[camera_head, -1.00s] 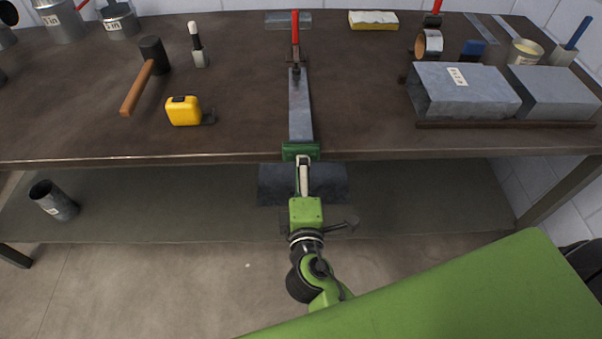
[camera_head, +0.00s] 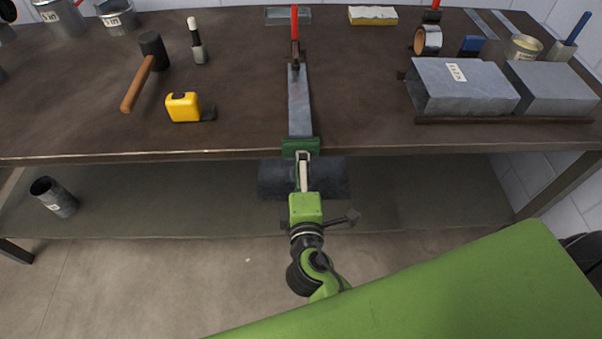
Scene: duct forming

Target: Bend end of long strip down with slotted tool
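The long grey metal strip (camera_head: 299,100) lies flat on the workbench, running from the middle towards the front edge. A red-handled clamp (camera_head: 295,38) stands at its far end. The green slotted tool (camera_head: 301,147) is at the strip's near end, over the bench's front edge. Its head hides that end, so I cannot tell how far the strip sits in the slot. My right gripper (camera_head: 303,175) is in front of the bench edge, behind the tool, and appears shut on it. My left gripper is not in view.
A mallet (camera_head: 147,70) and yellow tape measure (camera_head: 184,107) lie left of the strip. Grey ducts (camera_head: 465,88) lie on the right. Below, the lower shelf (camera_head: 420,195) holds a dark sheet (camera_head: 270,180) and a metal tube (camera_head: 54,197). Bench beside the strip is clear.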

